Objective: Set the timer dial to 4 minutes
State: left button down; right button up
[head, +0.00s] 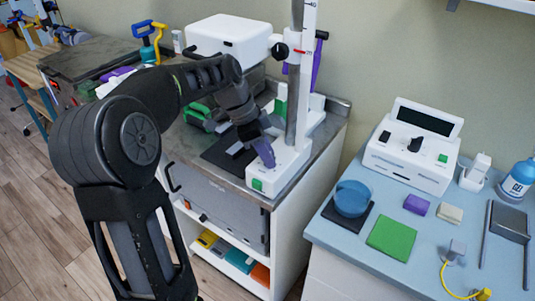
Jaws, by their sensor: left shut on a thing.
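A white lamp-like stand has a white head (228,36), a grey column with a scale, and a white base (291,166) with a green switch (257,184) on its front. My left gripper (256,139) reaches down to the top of this base and is shut there. A small purple part (265,153) shows at its fingertips; I take it to be the timer dial. The dial's marks and setting are hidden or too small to read. My right gripper is not in view.
The stand is on a metal-topped cabinet with shelves below. On the blue counter at right are a white console (412,170) with a black knob, a blue round container (352,198), a green pad (391,237), small blocks and a blue bottle (517,178). My left arm covers much of the left side.

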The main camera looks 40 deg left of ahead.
pick_arm(q)
jog(key=shift+f, duration=0.1)
jog(key=c, duration=1.1)
grip_release()
jog(key=shift+p+v, duration=2.25)
jog(key=shift+v, duration=1.7)
